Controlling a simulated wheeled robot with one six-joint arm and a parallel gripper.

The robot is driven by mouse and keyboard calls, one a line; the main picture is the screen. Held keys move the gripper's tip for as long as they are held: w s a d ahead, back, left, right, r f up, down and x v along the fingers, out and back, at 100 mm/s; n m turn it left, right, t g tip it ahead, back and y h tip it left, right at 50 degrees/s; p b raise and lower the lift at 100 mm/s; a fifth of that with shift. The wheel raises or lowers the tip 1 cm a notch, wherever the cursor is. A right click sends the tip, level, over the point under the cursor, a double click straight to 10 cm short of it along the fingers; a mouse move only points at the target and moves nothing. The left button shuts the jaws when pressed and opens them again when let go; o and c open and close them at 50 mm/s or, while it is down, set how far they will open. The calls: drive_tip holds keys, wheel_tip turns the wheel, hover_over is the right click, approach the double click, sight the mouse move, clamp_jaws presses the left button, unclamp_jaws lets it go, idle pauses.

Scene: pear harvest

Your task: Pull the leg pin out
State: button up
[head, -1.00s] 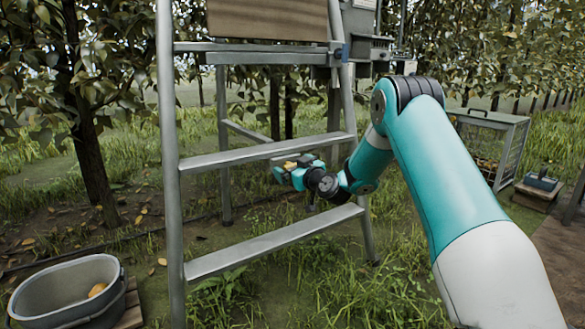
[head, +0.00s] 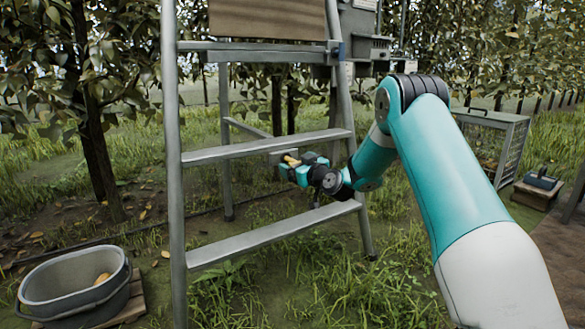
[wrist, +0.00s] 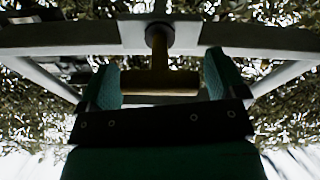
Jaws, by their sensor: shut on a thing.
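The leg pin (wrist: 160,82) has a yellow T-shaped handle; it also shows in the head view (head: 291,160) as a small yellow piece beside the ladder's middle rung. In the wrist view its stem runs up into a dark collar (wrist: 157,32) on a pale grey block (wrist: 134,36). My gripper (head: 293,166) is beside that rung. In the wrist view its two teal fingers (wrist: 162,72) flank the handle and are shut on it. Whether the stem has slid in the collar cannot be told. The pin's far end is hidden.
The grey metal ladder (head: 174,190) stands right around my gripper, with a lower rung (head: 270,233) below it. A grey tub (head: 75,290) with a pear is at the lower left. A wire cage (head: 510,150) and a small box (head: 541,181) stand at the right.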

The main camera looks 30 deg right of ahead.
drive_tip(key=shift+s+d+f, duration=0.1)
drive_tip(key=shift+s+d, duration=0.1)
drive_tip(key=shift+s, duration=0.1)
drive_tip(key=o, duration=1)
drive_tip(key=shift+a, duration=0.15)
drive_tip(key=shift+a, duration=0.1)
drive_tip(key=shift+s, duration=0.2)
drive_tip(key=s+b, duration=0.2)
drive_tip(key=s, duration=1.5)
drive_tip(key=shift+d, duration=0.25)
